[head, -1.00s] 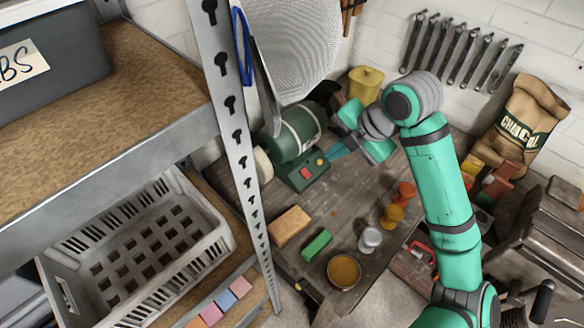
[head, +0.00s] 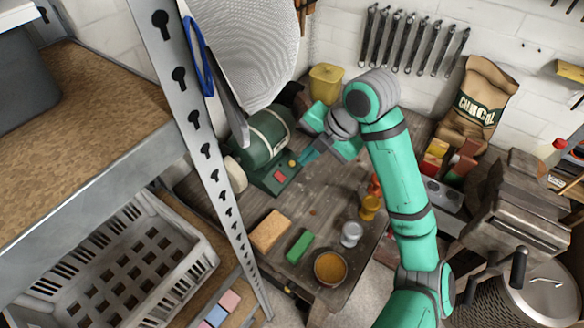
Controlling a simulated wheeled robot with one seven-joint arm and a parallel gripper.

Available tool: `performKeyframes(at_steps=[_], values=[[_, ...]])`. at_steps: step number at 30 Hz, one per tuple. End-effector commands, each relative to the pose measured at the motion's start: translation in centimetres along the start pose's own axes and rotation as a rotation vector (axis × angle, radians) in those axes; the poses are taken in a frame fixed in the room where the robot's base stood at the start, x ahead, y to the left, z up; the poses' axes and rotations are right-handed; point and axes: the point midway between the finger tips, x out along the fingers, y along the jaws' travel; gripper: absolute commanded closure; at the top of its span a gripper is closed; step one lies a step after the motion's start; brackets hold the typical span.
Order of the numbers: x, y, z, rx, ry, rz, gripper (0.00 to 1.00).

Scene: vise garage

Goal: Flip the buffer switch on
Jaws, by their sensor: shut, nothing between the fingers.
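The buffer (head: 266,140) is a green bench machine with a pale band, standing at the back left of the workbench. Its base carries a red switch (head: 280,176) and a small yellow-orange button (head: 292,163) on the front face. My gripper (head: 302,161) is shut and empty. Its teal fingertips are right beside the yellow-orange button, at the right of the switch panel. I cannot tell whether they touch it. A pale wheel (head: 234,173) sits at the buffer's left end. The switch's position is too small to tell.
A metal shelf post (head: 205,150) stands close at the left of the buffer. On the bench are a tan block (head: 270,231), a green block (head: 299,247), a bowl (head: 331,268) and small cups (head: 351,233). A vise (head: 520,215) is at the right.

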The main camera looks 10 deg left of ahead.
Motion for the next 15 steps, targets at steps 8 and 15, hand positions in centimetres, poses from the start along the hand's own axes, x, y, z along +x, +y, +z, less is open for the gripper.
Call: performKeyframes(at_steps=[8, 15], values=[[4.1, 0.0, -0.1, 0.000, 0.005, -0.001, 1.00], [8.6, 0.1, -0.2, -0.001, 0.005, -0.001, 1.00]])
